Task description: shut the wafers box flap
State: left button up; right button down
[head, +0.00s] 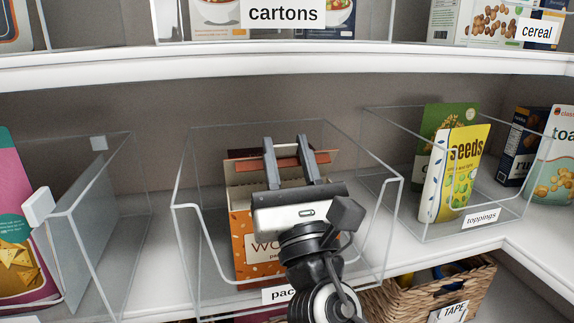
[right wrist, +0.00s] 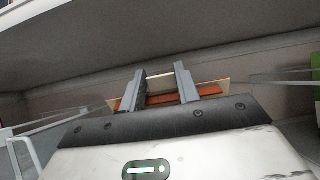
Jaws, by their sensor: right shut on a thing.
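The wafers box (head: 246,232), orange with a pale label, stands in the clear middle bin (head: 188,222) on the shelf. Its top is open and its tan inner side shows. A flap (head: 323,158) with a red-brown band stands up at the back of the box; it also shows in the right wrist view (right wrist: 160,99). My right gripper (head: 288,140) reaches over the box from the front, its two fingers apart at the flap and shut on it. The exact contact is hard to see. My gripper body hides part of the box front. My left gripper is not in view.
Clear bin walls stand close on both sides. A seeds pouch (head: 456,175) stands in the toppings bin at the right. A pink pouch (head: 22,230) is at the left. The upper shelf edge (head: 120,68) crosses above. A wicker basket (head: 408,303) sits below right.

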jog(key=shift+f, duration=0.1)
jog(key=c, duration=1)
grip_release()
pick_arm(q)
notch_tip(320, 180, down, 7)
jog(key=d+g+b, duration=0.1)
jog(key=b, duration=0.3)
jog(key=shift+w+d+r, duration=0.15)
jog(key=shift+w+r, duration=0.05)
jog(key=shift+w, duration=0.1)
pick_arm(e)
jog(key=v, duration=1.6)
